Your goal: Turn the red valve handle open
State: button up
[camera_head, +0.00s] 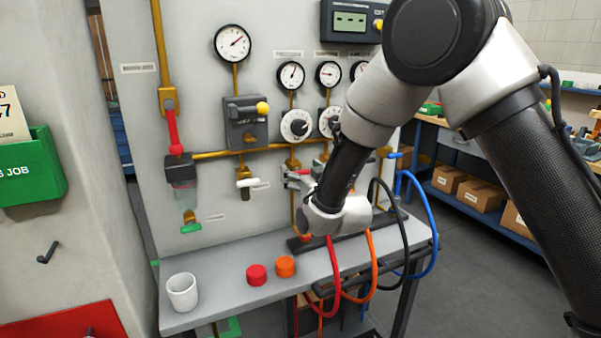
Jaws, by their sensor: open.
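The red valve handle (173,132) is a lever on the brass pipe at the left of the grey panel. It hangs down, roughly in line with the pipe, from a brass valve body (168,100) to a dark block below. My gripper (291,181) is in front of the panel, low and well to the right of the red handle, apart from it. Its jaws are open and small in view, partly mixed with the fittings behind. I see nothing held in it.
A bench (220,300) below the panel bears a white cup (182,291), a red cap (257,275) and an orange cap (285,266). Red, orange, black and blue hoses (425,215) loop at the right.

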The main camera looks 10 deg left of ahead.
jog(key=shift+w+a, duration=0.15)
jog(key=shift+w, duration=0.05)
jog(key=shift+c, duration=0.4)
jog(key=c, duration=0.9)
jog(key=shift+c, duration=0.2)
